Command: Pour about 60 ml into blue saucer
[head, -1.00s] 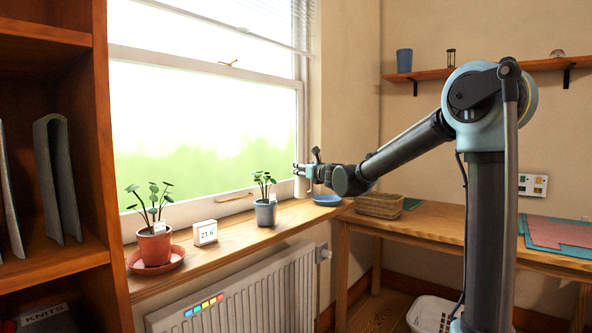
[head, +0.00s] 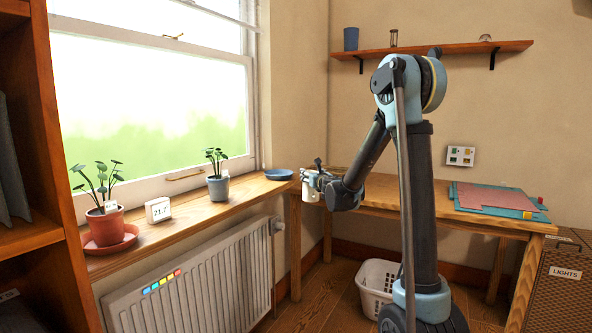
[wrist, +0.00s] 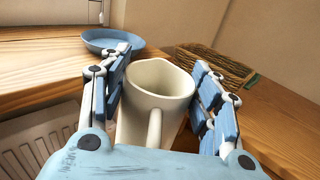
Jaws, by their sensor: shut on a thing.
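The blue saucer (head: 279,174) sits at the far right end of the wooden windowsill; in the wrist view it (wrist: 112,42) lies beyond and left of my gripper, and the part of it in sight looks empty. My gripper (wrist: 163,88) is shut on a cream jug (wrist: 158,88), with a finger on each side and the jug's handle toward the camera. The jug looks about upright, and its contents cannot be made out. In the head view the jug (head: 309,186) is held just right of the saucer, apart from it.
A wicker basket (wrist: 208,68) sits on the desk right of the jug. A radiator (head: 200,278) is below the sill; a white laundry basket (head: 377,287) stands under the desk.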

